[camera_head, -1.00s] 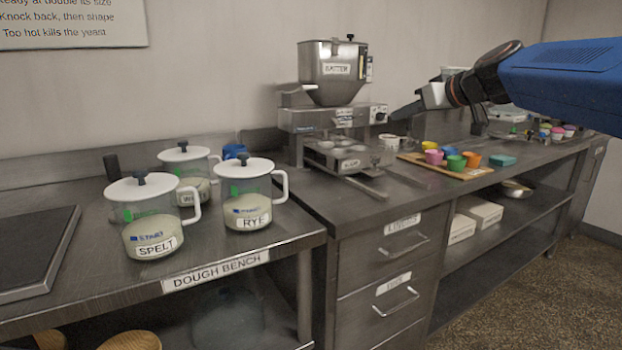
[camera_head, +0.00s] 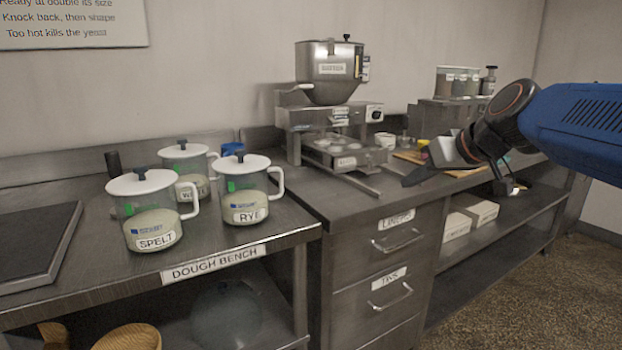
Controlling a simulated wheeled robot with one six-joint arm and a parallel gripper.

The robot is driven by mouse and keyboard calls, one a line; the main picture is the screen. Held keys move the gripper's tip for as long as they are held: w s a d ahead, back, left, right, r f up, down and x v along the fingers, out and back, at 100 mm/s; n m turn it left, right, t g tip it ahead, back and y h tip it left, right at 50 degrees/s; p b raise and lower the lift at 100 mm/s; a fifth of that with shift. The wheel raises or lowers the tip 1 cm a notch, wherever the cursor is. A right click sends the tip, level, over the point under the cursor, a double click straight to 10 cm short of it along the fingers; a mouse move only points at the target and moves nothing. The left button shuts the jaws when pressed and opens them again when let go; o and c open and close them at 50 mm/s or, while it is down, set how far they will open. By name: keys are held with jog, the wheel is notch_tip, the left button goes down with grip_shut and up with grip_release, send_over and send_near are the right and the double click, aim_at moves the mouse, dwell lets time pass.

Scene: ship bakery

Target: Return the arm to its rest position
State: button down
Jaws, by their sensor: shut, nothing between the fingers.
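My arm reaches in from the right edge, its blue link (camera_head: 580,125) ending in a dark wrist joint. My gripper (camera_head: 414,178) is at the end, pointing left and slightly down. It is shut and empty. In the picture it overlaps the right-hand counter, hiding part of the wooden board and the coloured cups there. I cannot tell its exact height above the counter.
Three lidded dough jars stand on the left bench, including SPELT (camera_head: 151,215) and RYE (camera_head: 246,192). A batter machine (camera_head: 332,75) stands behind the drawers (camera_head: 373,270). Floor is clear at front right.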

jog(key=s+d+f+m+g+h, duration=0.2)
jog(key=s+d+f, duration=0.1)
jog(key=s+f, duration=0.9)
jog(key=s+d+f+m+g+h, duration=0.2)
jog(key=s+d+f, duration=0.1)
jog(key=s+f, duration=0.9)
jog(key=shift+s+d+f+h, duration=0.3)
jog(key=shift+s+h, duration=0.1)
jog(key=shift+s, duration=0.25)
